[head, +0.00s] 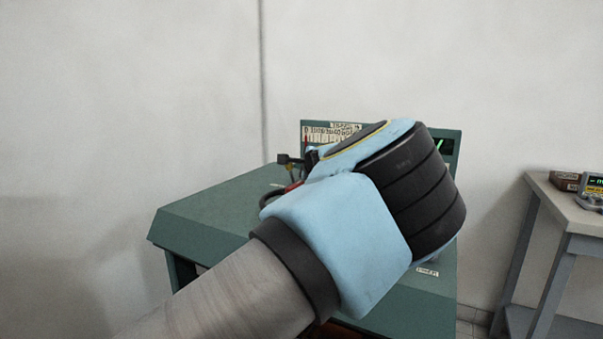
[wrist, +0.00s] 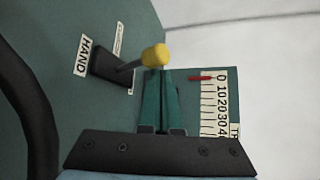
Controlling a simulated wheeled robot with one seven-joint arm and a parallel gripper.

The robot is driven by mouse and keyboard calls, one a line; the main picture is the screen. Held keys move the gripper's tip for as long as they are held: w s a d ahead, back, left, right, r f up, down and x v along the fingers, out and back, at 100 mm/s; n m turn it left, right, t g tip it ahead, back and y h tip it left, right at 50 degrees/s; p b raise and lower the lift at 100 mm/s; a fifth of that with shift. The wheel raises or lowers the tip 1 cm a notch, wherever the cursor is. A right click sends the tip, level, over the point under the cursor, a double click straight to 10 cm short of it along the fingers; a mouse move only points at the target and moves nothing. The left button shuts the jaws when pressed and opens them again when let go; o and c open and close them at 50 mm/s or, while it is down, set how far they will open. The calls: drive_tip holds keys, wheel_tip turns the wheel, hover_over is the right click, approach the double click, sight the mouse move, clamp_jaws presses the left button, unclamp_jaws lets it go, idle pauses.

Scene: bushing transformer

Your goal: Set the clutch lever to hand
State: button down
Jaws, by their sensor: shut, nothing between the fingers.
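The clutch lever shows in the wrist view as a grey stem with a yellow knob (wrist: 155,55), rising from a black slot plate (wrist: 108,66). The stem leans to the right in the picture, away from the HAND label (wrist: 82,57) at the plate's left. My gripper (wrist: 165,70) is shut and empty, its green fingers together. Its tips are right at the knob's lower edge; I cannot tell whether they touch it. In the head view my arm and wrist cover the lever and most of the panel.
The green cabinet (head: 215,215) stands against a pale wall. A scale plate (wrist: 222,105) with a red pointer (wrist: 200,78) lies to the right of my fingers. A dark curved cable or tube (wrist: 30,110) is at the left. A side table (head: 575,212) with instruments stands at the right.

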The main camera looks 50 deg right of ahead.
drive_tip(key=shift+s+a+f+b, duration=0.1)
drive_tip(key=shift+a+f+b, duration=0.1)
drive_tip(key=shift+a+b, duration=0.2)
idle(0.4)
drive_tip(key=shift+r, duration=0.1)
wheel_tip(320, 180, up, 10)
drive_tip(key=b, duration=0.1)
idle(0.4)
idle(0.4)
